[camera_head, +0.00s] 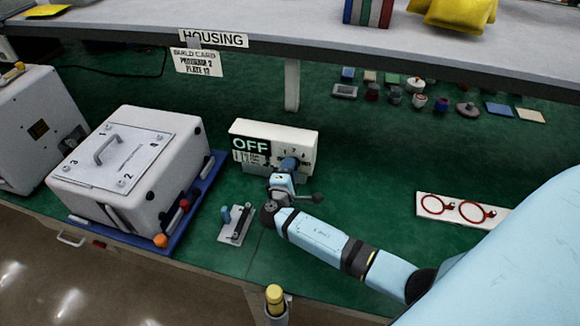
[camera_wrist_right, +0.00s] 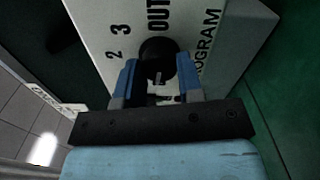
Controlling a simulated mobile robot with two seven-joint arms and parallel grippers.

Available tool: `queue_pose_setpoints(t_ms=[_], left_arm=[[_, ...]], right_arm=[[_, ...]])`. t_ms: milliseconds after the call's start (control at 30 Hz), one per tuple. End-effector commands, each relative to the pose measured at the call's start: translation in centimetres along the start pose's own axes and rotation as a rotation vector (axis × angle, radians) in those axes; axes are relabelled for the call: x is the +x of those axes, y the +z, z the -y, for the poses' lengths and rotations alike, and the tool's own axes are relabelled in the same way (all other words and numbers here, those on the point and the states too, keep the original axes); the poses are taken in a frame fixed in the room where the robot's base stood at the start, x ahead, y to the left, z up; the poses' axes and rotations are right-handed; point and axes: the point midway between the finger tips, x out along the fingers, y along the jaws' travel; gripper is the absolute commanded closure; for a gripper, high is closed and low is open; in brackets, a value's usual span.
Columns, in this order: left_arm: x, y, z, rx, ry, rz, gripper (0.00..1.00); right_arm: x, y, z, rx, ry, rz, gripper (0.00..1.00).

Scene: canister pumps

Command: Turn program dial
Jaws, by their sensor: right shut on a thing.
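The program dial is a round black knob (camera_wrist_right: 158,58) on the front of a white control box (camera_head: 303,141). In the wrist view, numbers 2 and 3, "OUT" and part of "PROGRAM" are printed around it. My right gripper (camera_head: 288,165) is at the box front. Its blue fingers (camera_wrist_right: 159,85) are shut on the dial, one on each side. In the head view the gripper largely hides the dial, so its setting cannot be read. A black sign on the box reads "OFF" (camera_head: 250,144). My left gripper is not in view.
A build card (camera_head: 195,61) reading "PROGRAM 2, PLATE 12" hangs from the shelf (camera_head: 330,40). A white housing (camera_head: 165,185) stands on a blue tray (camera_head: 205,187) to the left. A small metal fixture (camera_head: 236,224) lies in front. A red-ringed plate (camera_head: 455,208) is right.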

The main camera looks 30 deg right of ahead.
Motion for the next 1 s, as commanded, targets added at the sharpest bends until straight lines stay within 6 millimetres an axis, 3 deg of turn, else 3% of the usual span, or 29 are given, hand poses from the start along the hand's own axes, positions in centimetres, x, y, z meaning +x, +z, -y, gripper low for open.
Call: queue_pose_setpoints(t_ms=[333, 833, 867, 967, 1000], left_arm=[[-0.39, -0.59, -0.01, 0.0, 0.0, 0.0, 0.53], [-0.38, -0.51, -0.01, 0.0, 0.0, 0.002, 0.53], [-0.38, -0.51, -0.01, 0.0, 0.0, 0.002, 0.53], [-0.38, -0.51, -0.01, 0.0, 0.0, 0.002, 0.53], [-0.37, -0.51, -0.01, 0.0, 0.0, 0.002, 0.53]], right_arm=[[0.0, -0.05, -0.07, -0.127, 0.001, -0.002, 0.89], [-0.01, -0.07, 0.0, -0.146, 0.001, -0.002, 0.89], [-0.01, -0.06, 0.01, -0.146, 0.001, -0.002, 0.63], [-0.01, -0.06, 0.01, -0.146, 0.001, -0.002, 0.4], [-0.01, -0.05, 0.02, -0.146, 0.001, -0.001, 0.4]])
